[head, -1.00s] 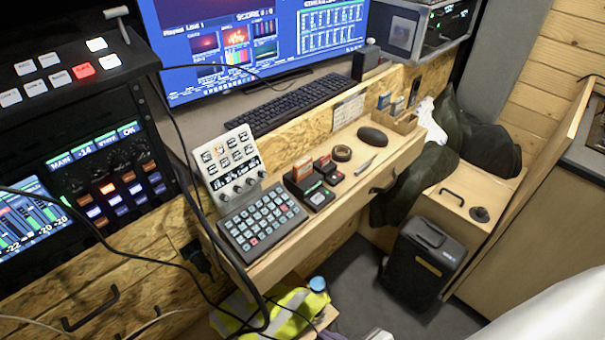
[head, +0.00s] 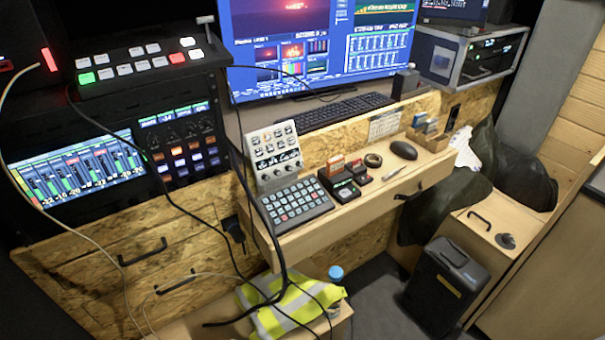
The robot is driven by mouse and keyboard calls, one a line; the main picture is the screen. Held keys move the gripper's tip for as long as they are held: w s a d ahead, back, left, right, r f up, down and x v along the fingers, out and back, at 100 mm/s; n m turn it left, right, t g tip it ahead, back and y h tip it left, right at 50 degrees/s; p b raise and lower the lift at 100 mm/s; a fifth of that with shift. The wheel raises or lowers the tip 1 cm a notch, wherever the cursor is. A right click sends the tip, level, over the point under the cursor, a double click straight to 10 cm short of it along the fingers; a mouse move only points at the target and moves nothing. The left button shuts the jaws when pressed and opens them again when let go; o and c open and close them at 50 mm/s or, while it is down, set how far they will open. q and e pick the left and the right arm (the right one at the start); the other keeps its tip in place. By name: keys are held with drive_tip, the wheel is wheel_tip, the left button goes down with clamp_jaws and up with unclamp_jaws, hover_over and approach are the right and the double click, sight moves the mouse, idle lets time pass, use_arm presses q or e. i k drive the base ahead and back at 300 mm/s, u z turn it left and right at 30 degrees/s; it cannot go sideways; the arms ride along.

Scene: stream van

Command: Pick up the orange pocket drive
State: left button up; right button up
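A small orange item (head: 337,163), which may be the orange pocket drive, stands upright at the back of a black dock (head: 343,187) on the narrow wooden desk. A smaller reddish item (head: 356,165) stands just right of it, in or behind a second black unit (head: 362,178). Both are too small to tell for certain which is the drive. Neither of my grippers is in view.
Left of the dock are a button keypad (head: 297,205) and a tilted control panel (head: 275,153). Right are a tape roll (head: 373,160), a pen-like item (head: 394,172), a mouse (head: 403,150) and a wooden organizer (head: 433,140). Loose cables hang at left; a black case (head: 446,285) stands on the floor.

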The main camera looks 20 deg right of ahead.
sight(335, 165)
drive_tip(key=u, duration=3.35)
drive_tip(key=k, duration=1.9)
drive_tip(key=z, duration=1.85)
